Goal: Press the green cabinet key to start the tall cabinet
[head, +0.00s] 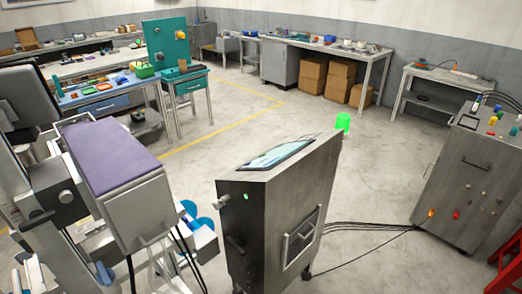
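A dark grey metal cabinet (262,226) stands upright in the middle foreground, with a tilted screen (277,154) on its sloped top. A small glowing green key (247,196) is on its narrow front face, at the upper part. A knob (220,204) sticks out to the left of that key. A green lamp (343,122) glows at the far corner of the cabinet top. I cannot make out either of my grippers in the head view, and nothing is seen touching the green key.
A machine with a purple top (108,150) stands close at the left. A grey console (470,175) with coloured buttons is at the right, and cables (365,226) run along the floor to it. Benches line the back. The floor (350,180) between cabinet and console is mostly clear.

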